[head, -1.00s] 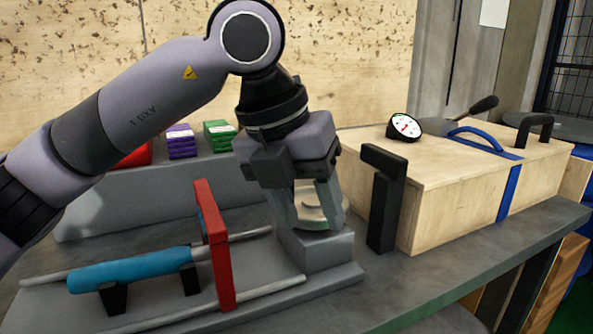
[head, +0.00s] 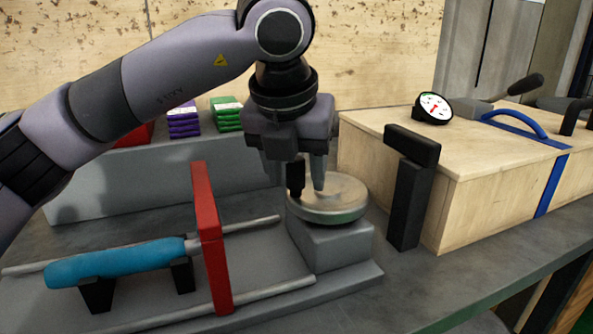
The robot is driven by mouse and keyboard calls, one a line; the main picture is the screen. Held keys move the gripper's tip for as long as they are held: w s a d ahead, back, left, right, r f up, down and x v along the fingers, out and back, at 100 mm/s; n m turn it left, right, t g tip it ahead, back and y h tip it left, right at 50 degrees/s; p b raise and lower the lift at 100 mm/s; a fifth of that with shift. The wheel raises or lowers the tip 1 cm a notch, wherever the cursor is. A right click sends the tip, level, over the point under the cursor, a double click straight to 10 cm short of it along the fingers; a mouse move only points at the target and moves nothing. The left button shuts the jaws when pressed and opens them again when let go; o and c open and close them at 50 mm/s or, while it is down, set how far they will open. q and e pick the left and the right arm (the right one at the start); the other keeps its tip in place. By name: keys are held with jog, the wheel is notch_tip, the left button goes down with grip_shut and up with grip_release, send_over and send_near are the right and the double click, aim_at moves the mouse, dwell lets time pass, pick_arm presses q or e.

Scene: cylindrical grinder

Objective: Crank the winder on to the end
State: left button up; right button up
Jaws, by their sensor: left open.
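The winder is a round metal disc (head: 330,204) on a grey block (head: 330,246), with a dark upright crank knob (head: 296,178) at the disc's far left edge. My left gripper (head: 295,180) points down over that edge. Its fingers are open, one on each side of the knob. I cannot tell whether either finger touches it. A red upright plate (head: 210,238) stands across two rails left of the block. A blue cylinder (head: 115,263) rests on black supports beside it. My right gripper is not in view.
A wooden box (head: 480,195) with a dial gauge (head: 433,108) and blue strap stands at right. A black T-shaped post (head: 408,200) stands between it and the winder. Purple (head: 184,120) and green packs (head: 227,114) sit on the back ledge.

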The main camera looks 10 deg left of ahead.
pick_arm(q)
jog(key=shift+f, duration=0.1)
jog(key=shift+c, duration=0.3)
grip_shut()
jog(key=shift+w+m, duration=0.15)
jog(key=shift+m, duration=0.15)
